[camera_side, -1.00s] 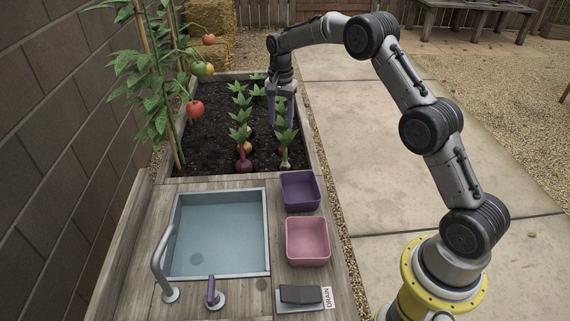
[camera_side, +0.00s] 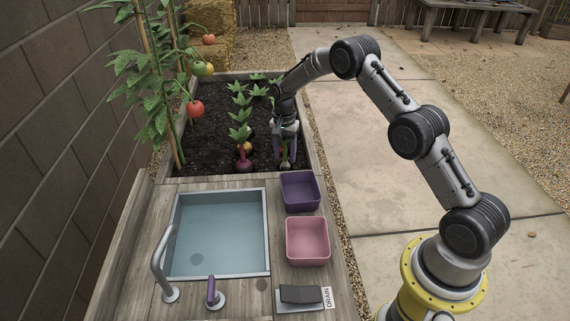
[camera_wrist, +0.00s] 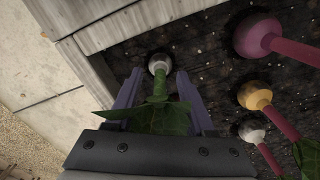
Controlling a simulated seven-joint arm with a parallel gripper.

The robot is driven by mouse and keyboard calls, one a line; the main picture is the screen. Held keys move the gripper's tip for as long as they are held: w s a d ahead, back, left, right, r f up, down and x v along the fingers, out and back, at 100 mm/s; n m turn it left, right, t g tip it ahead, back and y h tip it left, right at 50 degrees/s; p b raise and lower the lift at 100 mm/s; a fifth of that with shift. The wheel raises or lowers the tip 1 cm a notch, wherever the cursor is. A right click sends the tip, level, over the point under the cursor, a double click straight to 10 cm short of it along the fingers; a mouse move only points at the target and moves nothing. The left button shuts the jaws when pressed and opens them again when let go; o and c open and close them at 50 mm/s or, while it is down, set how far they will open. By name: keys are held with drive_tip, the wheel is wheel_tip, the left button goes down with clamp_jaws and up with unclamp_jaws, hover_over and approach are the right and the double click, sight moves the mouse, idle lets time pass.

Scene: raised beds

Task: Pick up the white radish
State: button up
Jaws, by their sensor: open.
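The white radish (camera_wrist: 159,63) shows its pale top above the dark soil in the wrist view, with its green leaves (camera_wrist: 158,120) reaching back between my fingers. In the side view its pale top (camera_side: 285,165) is at the front right corner of the bed, partly hidden by my gripper. My gripper (camera_side: 285,155) is low over it, pointing down. In the wrist view my gripper (camera_wrist: 158,83) is open, with one finger on each side of the stem. The fingers do not appear to press on it. The radish's lower part is hidden in the soil.
A purple-red root (camera_side: 244,163) stands left of the radish, with other leafy plants behind it. The wooden bed edge (camera_wrist: 110,22) is close by. A purple bin (camera_side: 300,190), a pink bin (camera_side: 307,241) and a sink (camera_side: 220,235) are in front. Tomato plants (camera_side: 165,85) stand at left.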

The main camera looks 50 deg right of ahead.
drive_tip(key=shift+f, duration=0.85)
clamp_jaws()
